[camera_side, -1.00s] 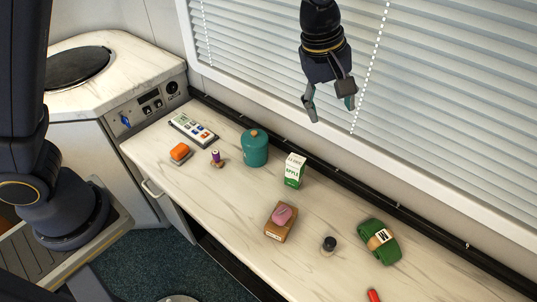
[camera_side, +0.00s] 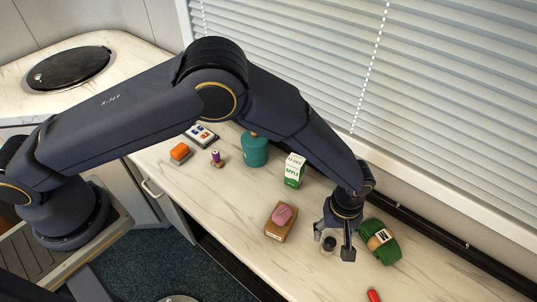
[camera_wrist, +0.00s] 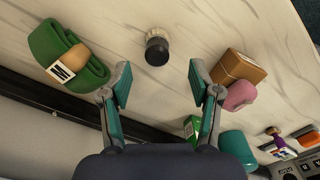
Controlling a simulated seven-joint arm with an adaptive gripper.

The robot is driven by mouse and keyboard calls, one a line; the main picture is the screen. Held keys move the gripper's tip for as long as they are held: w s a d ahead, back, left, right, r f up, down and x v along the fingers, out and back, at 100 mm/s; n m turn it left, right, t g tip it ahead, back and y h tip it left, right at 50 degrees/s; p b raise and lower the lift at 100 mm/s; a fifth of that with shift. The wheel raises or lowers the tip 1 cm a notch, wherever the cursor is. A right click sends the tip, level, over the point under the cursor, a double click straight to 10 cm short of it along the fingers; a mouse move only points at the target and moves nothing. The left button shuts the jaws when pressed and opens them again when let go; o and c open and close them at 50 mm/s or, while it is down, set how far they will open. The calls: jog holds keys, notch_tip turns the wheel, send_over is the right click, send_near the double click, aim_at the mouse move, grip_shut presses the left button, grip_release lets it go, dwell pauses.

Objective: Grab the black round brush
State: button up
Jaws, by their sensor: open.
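The black round brush (camera_side: 329,244) stands on the marble-look counter, a small dark cylinder with a paler base. In the wrist view the brush (camera_wrist: 157,50) shows its round black top and lies just beyond the fingertips, roughly centred between them. My gripper (camera_side: 333,244) is open and points down over the brush in the side view. In the wrist view the gripper (camera_wrist: 158,77) has its two teal-lined fingers wide apart with nothing between them. The fingers partly frame the brush in the side view; I see no contact.
A green rolled bundle (camera_side: 381,241) lies close to the right of the brush. A brown box with a pink piece (camera_side: 282,215) lies to the left. A red item (camera_side: 374,295), an apple carton (camera_side: 294,171) and a teal canister (camera_side: 255,151) stand farther off.

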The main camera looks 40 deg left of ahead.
aim_at(331, 241)
jog(key=f, duration=0.5)
jog(key=shift+w+f, duration=0.25)
jog(key=shift+f, duration=0.1)
jog(key=shift+c, duration=0.2)
jog(key=c, duration=1.1)
jog(key=shift+r, duration=0.15)
